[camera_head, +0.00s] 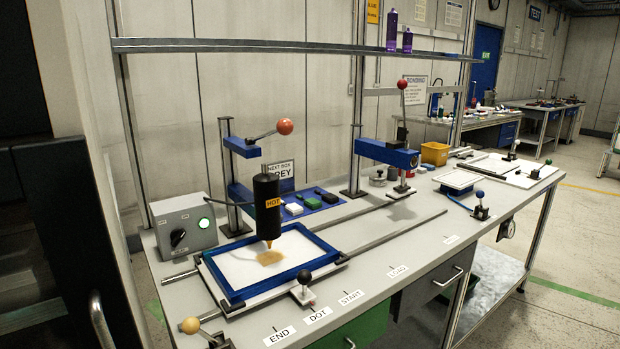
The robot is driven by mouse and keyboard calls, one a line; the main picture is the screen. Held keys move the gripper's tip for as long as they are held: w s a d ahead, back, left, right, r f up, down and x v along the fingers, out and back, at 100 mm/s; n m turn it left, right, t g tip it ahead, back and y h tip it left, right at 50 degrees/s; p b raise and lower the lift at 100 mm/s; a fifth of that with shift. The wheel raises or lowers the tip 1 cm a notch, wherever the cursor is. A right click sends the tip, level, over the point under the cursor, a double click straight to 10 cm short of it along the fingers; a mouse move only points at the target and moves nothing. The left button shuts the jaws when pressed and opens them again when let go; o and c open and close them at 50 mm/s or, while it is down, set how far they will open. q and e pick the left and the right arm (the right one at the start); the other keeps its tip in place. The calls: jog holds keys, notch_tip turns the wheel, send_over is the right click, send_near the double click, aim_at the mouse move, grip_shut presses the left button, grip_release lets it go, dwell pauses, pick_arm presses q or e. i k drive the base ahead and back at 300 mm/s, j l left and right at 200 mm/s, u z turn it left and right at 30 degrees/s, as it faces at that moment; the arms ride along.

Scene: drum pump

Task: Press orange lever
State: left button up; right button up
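A lever with an orange-red ball knob (285,127) stands out from a blue press arm (243,147) on a post at the left of the workbench. Its rod slopes up to the right to the knob. Below it hangs a black cylinder (267,205) labelled HOT, its tip above a blue-framed tray (320,244) with a brown patch on its white surface. A second lever with a red ball (402,84) rises upright from another blue press (388,154) further right. Neither of my grippers shows.
A grey control box (184,226) with a lit green button stands left of the tray. A yellow-knobbed lever (190,325) and a black-knobbed lever (304,276) sit near the front. A shelf (280,45) spans above. The front right bench top is mostly clear.

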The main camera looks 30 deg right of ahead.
aim_at(284, 126)
jog(key=l+u, duration=0.2)
jog(key=u, duration=0.2)
jog(key=l+u, duration=0.2)
jog(key=u, duration=0.2)
jog(key=k+l+u, duration=0.2)
jog(key=l, duration=0.25)
jog(key=l+u, duration=0.2)
jog(key=l, duration=0.2)
jog(key=k+l, duration=0.1)
jog(key=l, duration=0.2)
jog(key=k+l, duration=0.15)
jog(key=l, duration=0.2)
jog(key=k+l, duration=0.1)
jog(key=l, duration=0.2)
jog(key=k+l+u, duration=0.1)
jog(key=l, duration=0.25)
